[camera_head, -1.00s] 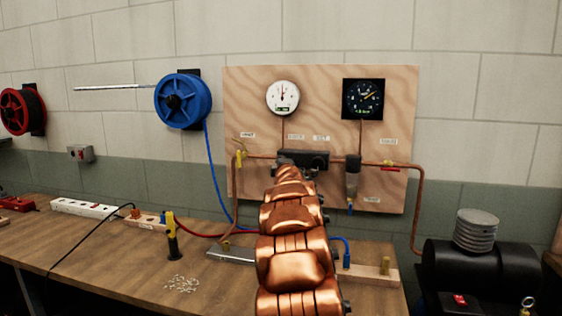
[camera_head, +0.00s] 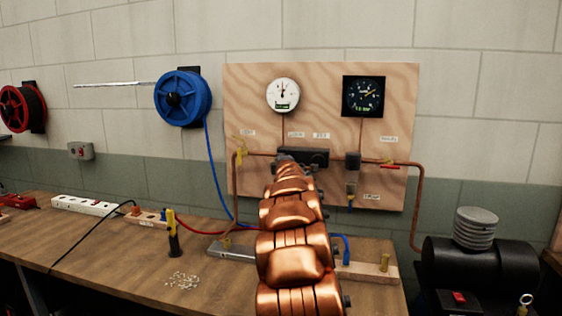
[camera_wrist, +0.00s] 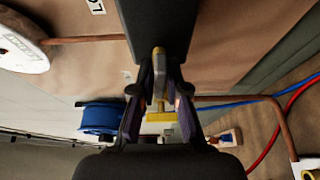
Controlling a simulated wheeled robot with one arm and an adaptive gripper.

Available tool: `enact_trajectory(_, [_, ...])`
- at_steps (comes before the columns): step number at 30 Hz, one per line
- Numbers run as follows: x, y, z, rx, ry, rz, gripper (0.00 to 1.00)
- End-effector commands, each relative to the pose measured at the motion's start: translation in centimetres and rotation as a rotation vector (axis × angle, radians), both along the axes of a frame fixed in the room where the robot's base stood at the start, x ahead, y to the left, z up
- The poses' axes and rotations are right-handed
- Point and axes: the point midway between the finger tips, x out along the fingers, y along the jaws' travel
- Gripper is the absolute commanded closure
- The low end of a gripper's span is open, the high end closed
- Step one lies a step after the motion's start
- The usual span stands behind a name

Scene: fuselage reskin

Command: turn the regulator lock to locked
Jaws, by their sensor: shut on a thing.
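The regulator is a black box (camera_head: 316,157) in the copper line on the plywood board, below the white gauge. In the wrist view its dark body (camera_wrist: 158,25) fills the top middle. A small grey-beige piece, seemingly the regulator lock (camera_wrist: 158,62), sticks out of it between my fingertips. My gripper (camera_wrist: 159,76) is shut on that piece. A yellow valve handle (camera_wrist: 160,117) shows between the fingers, farther off. In the head view my copper-coloured arm hides the gripper and the lock. I cannot read the lock's position.
The board (camera_head: 240,90) carries a white gauge (camera_head: 283,95), a black gauge (camera_head: 363,96), copper pipes and a red handle (camera_head: 391,166). Below is the workbench (camera_head: 130,262) with a power strip (camera_head: 84,206) and loose small parts. A black compressor (camera_head: 480,265) stands right.

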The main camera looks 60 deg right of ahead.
Motion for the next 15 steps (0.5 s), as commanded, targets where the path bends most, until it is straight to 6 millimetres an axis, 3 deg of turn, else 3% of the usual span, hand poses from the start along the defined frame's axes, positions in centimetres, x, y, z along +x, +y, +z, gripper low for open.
enact_trajectory(4, [0.03, 0.00, -0.12, 0.001, 0.001, 0.000, 1.00])
enact_trajectory(5, [0.03, 0.00, -0.12, 0.001, 0.001, 0.000, 0.84])
enact_trajectory(10, [0.03, 0.01, -0.08, 0.001, 0.001, 0.000, 0.67])
enact_trajectory(15, [0.02, 0.01, -0.05, 0.001, 0.001, 0.000, 0.65])
